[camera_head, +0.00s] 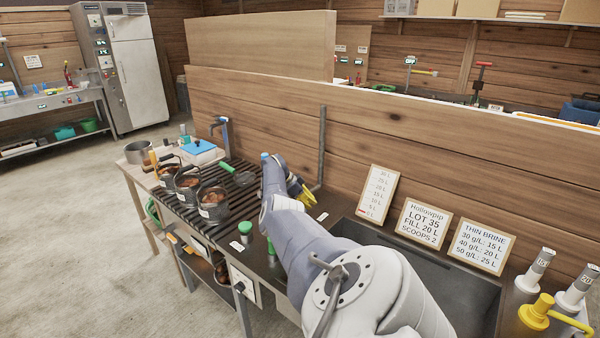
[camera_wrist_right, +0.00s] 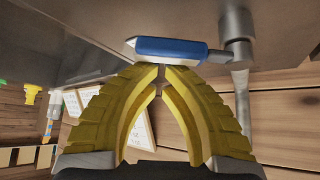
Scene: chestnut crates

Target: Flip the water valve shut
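The valve has a blue lever handle (camera_wrist_right: 168,48) with a pale tip, joined to a grey pipe fitting (camera_wrist_right: 238,28) in the right wrist view. The handle sticks out crosswise to the pipe (camera_wrist_right: 241,105). The yellow fingers of my right gripper (camera_wrist_right: 164,69) have come together, with their tips right at the handle's edge; I cannot tell if they touch it. Nothing shows between them. In the head view my right gripper (camera_head: 307,194) is beside the foot of the upright grey pipe (camera_head: 322,140), and the blue handle cannot be made out. My left gripper is not in view.
Behind the pipe stands a wooden partition (camera_head: 265,100). A dark sink (camera_head: 350,232) and several sign boards (camera_head: 425,222) are to the right. A slatted rack with several baskets (camera_head: 213,205) is to the left. A green-handled tool (camera_head: 228,169) lies near my arm.

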